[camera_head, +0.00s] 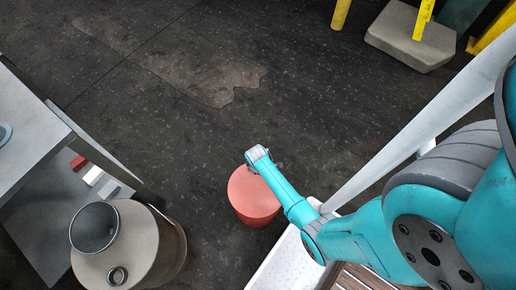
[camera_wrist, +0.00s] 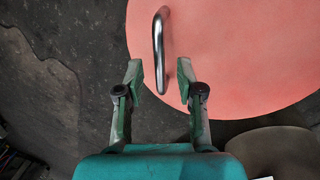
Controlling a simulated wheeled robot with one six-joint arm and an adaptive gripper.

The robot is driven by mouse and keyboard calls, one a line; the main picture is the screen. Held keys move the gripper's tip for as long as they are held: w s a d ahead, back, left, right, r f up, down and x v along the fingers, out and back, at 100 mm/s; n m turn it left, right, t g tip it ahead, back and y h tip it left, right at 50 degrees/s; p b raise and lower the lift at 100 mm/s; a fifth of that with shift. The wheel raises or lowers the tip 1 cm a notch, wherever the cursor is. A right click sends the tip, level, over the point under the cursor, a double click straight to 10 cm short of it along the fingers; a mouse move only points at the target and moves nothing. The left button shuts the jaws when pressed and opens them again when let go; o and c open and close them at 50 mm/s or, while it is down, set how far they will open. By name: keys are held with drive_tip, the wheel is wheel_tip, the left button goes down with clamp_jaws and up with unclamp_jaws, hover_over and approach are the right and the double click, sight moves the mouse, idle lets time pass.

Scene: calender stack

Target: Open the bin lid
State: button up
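The bin is a round salmon-red bin (camera_head: 252,212) standing on the dark floor in the head view. Its flat red lid (camera_head: 245,190) lies on top and looks shut. The lid (camera_wrist: 235,60) fills much of the upper right of the wrist view. A curved shiny metal handle (camera_wrist: 158,50) stands on it near its left edge. My gripper (camera_wrist: 160,77) is open and empty. The near end of the handle shows between its two fingertips, with no contact visible. In the head view my wrist is over the bin's far edge and mostly hides the gripper.
A beige drum (camera_head: 150,240) with a dark bowl (camera_head: 94,227) and a ring (camera_head: 117,276) stands lower left, by a grey bench (camera_head: 30,130). A white perforated surface (camera_head: 285,265) lies right of the bin.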

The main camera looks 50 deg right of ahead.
drive_tip(key=shift+f, duration=0.25)
clamp_jaws()
drive_tip(key=shift+r, duration=0.1)
